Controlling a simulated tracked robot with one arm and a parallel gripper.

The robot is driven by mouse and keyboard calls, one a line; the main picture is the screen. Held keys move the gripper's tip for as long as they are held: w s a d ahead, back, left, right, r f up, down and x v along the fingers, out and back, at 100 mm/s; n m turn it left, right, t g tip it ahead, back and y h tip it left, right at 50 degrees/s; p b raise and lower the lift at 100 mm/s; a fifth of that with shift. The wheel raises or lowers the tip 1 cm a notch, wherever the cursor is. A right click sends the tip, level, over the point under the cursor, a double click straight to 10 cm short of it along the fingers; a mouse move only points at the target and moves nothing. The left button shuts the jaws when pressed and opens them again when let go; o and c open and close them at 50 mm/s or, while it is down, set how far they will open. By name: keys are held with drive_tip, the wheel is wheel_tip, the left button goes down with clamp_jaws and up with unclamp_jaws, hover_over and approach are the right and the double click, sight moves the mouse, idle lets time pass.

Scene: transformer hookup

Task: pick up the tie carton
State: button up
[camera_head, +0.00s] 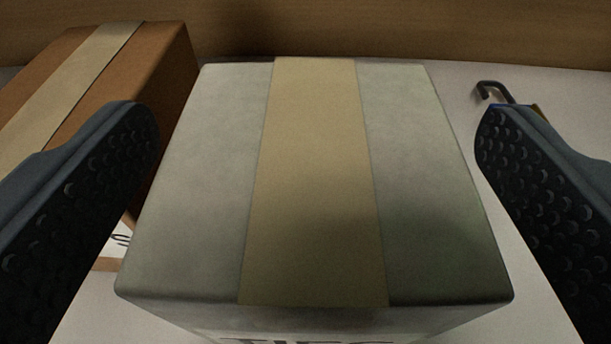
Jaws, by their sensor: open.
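The tie carton (203,190) is a grey-green box with a tan tape strip down the middle of its top. It fills the centre of the view, and dark lettering, partly cut off at the bottom edge, shows on its near face. My gripper (318,135) is open, with one dark, dimpled finger on each side of the carton. Gaps show between the fingers and the carton, and nothing is held. The carton's lower sides are mostly hidden.
A brown taped carton (150,75) stands close on the left, partly behind the left finger. A dark hooked object (492,88) lies on the pale surface (450,85) at the right, partly behind the right finger. A wooden wall (400,30) runs along the back.

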drive_tip(key=shift+w+f+b, duration=0.15)
drive_tip(key=shift+w+f, duration=0.05)
drive_tip(key=shift+w, duration=0.35)
drive_tip(key=shift+w+f+b, duration=0.15)
drive_tip(key=shift+w, duration=0.4)
drive_tip(key=shift+w+r, duration=0.1)
drive_tip(key=shift+w, duration=0.25)
drive_tip(key=shift+c, duration=0.3)
drive_tip(key=c, duration=1.1)
drive_tip(key=shift+o, duration=0.2)
